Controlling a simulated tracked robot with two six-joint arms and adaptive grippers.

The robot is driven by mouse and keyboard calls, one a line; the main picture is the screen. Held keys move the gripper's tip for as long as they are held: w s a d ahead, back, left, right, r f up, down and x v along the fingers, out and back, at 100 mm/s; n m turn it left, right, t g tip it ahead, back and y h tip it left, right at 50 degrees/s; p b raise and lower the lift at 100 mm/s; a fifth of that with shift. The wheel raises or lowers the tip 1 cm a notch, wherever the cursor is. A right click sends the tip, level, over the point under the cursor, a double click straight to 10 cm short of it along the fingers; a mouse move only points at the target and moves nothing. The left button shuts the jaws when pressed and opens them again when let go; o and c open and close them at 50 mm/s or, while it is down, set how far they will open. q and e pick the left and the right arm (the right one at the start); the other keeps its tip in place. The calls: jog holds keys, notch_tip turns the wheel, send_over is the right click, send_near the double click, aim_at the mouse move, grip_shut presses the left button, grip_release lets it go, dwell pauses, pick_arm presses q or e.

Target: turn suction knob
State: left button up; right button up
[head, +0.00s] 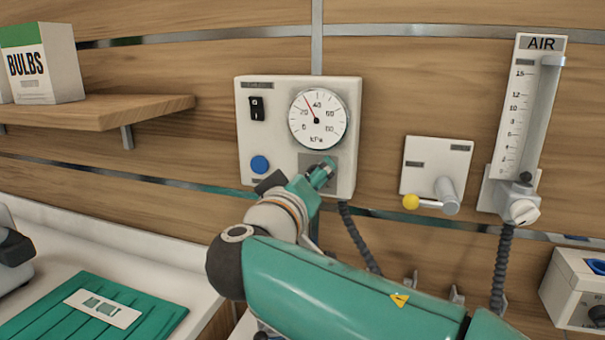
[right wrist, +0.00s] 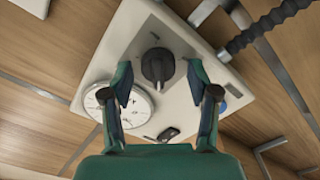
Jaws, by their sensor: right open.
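The white suction panel (head: 246,140) is on the wood wall, with a round kPa gauge (head: 318,119), a black rocker switch (head: 257,108) and a blue button (head: 260,164). The gauge's red needle points between 20 and 40. My right gripper (head: 322,172) is in front of the panel's lower right and hides the knob in the head view. In the right wrist view the black knob (right wrist: 158,66) shows between the two spread fingers of my right gripper (right wrist: 160,76), with a gap on each side. I cannot tell how near the fingertips are to the panel.
To the right are a white plate with a yellow-ended lever (head: 412,202) and an AIR flowmeter (head: 520,110). A hose (head: 357,240) hangs below the panel. A shelf (head: 110,111) bears a BULBS box (head: 45,65). A green folded item (head: 60,318) lies on the white counter.

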jog(key=shift+w, duration=0.1)
jog(key=c, duration=1.1)
jog(key=shift+f+n+b, duration=0.1)
jog(key=shift+n+b, duration=0.65)
jog(key=shift+n, duration=0.35)
jog(key=o, duration=1.1)
jog(key=shift+a, duration=0.1)
